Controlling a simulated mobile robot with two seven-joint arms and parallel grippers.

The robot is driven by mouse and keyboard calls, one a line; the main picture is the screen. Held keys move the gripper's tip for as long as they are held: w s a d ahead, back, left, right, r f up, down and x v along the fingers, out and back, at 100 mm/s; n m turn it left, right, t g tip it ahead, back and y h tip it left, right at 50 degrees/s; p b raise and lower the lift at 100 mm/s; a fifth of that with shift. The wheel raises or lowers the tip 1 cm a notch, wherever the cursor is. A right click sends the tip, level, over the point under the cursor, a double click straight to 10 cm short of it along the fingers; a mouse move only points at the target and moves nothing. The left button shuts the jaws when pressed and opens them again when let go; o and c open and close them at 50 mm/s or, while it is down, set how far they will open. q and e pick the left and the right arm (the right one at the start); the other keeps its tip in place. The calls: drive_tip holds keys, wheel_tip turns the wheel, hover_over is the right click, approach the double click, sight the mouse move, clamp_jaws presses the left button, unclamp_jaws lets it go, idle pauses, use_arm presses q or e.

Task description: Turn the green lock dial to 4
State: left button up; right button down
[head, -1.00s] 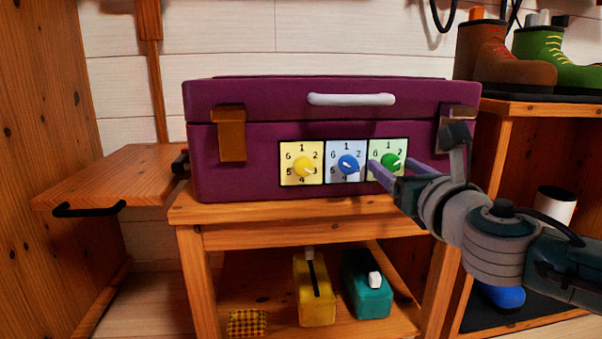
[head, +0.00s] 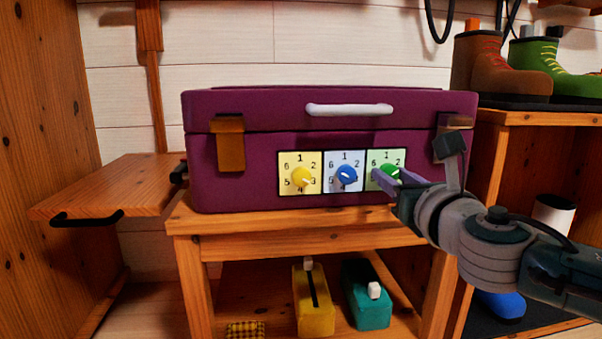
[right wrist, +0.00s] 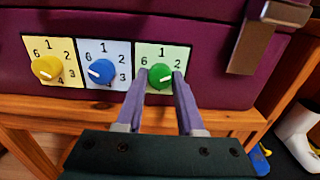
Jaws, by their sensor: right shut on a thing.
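The green lock dial (head: 388,175) is the rightmost of three dials on the front of the purple case. My right gripper (head: 391,177) is shut on it, with one purple finger on each side. The right wrist view shows the green dial (right wrist: 160,76) between the two fingertips (right wrist: 161,79). The numbers 6, 1 and 2 show around it there; the lower numbers are hidden by the fingers or too small to read. A small pale mark sits on the dial's right side, but its exact number is unclear. My left gripper is not in view.
The purple case (head: 250,185) stands on a wooden table (head: 290,226). A yellow dial (head: 302,176) and a blue dial (head: 346,175) sit left of the green one. A metal latch (right wrist: 252,48) hangs to its right. A shelf with boots (head: 545,107) stands at the right.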

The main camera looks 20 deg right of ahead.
idle(0.4)
drive_tip(key=m+b, duration=0.1)
drive_tip(key=m, duration=1.1)
drive_tip(key=shift+a+m, duration=0.1)
drive_tip(key=shift+m, duration=0.3)
drive_tip(key=m, duration=0.5)
drive_tip(key=shift+r, duration=0.1)
drive_tip(key=m+p, duration=0.1)
drive_tip(key=m, duration=0.4)
drive_tip(key=shift+m, duration=0.4)
